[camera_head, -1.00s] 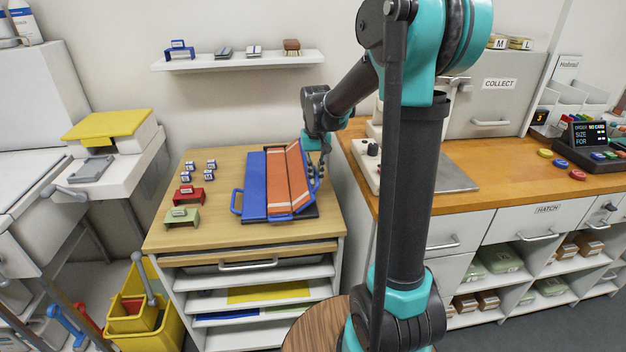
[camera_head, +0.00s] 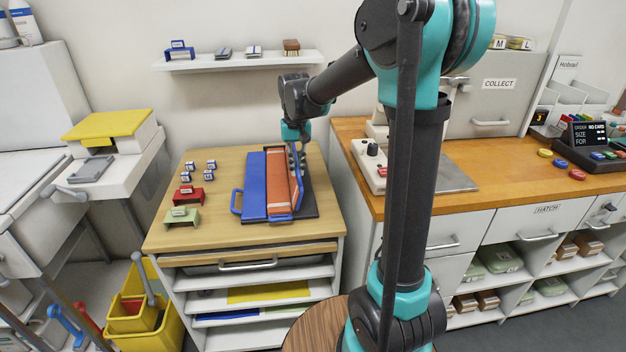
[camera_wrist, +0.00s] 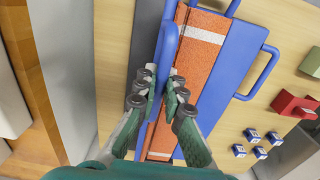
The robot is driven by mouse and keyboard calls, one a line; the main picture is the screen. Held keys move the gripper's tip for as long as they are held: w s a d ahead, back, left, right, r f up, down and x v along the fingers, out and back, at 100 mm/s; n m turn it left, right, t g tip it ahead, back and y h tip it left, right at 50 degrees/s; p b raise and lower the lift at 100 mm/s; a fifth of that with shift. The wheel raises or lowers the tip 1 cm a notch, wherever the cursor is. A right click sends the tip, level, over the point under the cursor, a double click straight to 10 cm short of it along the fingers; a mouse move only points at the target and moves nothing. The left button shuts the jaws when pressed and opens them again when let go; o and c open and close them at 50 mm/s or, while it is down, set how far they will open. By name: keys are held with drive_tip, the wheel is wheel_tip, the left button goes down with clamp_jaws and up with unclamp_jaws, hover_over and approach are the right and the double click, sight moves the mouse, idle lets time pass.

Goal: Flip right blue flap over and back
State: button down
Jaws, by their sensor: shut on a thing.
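The folding board has blue flaps and lies on the wooden top of the cabinet, with an orange cloth (camera_head: 277,185) along its middle. The right blue flap (camera_head: 298,189) stands steeply on edge at the board's right side. My gripper (camera_head: 296,152) is at the flap's far end. In the wrist view, my gripper (camera_wrist: 160,84) is shut around the flap's blue handle (camera_wrist: 167,48), one finger on each side. The left blue flap (camera_head: 254,188) lies flat, its handle (camera_head: 236,203) pointing left. The cloth's white stripe (camera_wrist: 203,33) shows in the wrist view. My fingers hide part of the handle.
A red stand (camera_head: 189,195), a green stand (camera_head: 181,216) and several small blue-and-white blocks (camera_head: 211,165) stand left of the board. A dark base (camera_head: 310,202) shows bare right of the flap. The wooden counter (camera_head: 350,150) is farther right, across a gap.

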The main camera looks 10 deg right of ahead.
drive_tip(key=shift+a+r, duration=0.1)
drive_tip(key=shift+a, duration=1.2)
drive_tip(key=c, duration=2.3)
unclamp_jaws()
drive_tip(key=shift+a, duration=1.1)
drive_tip(key=shift+o, duration=0.5)
drive_tip(key=shift+s+a+f, duration=0.1)
drive_tip(key=shift+a+f, duration=0.1)
drive_tip(key=shift+a, duration=0.25)
drive_tip(key=shift+w+a+f, duration=0.2)
drive_tip(key=shift+a+f, duration=0.2)
drive_tip(key=shift+a, duration=0.3)
clamp_jaws()
drive_tip(key=shift+r, duration=0.15)
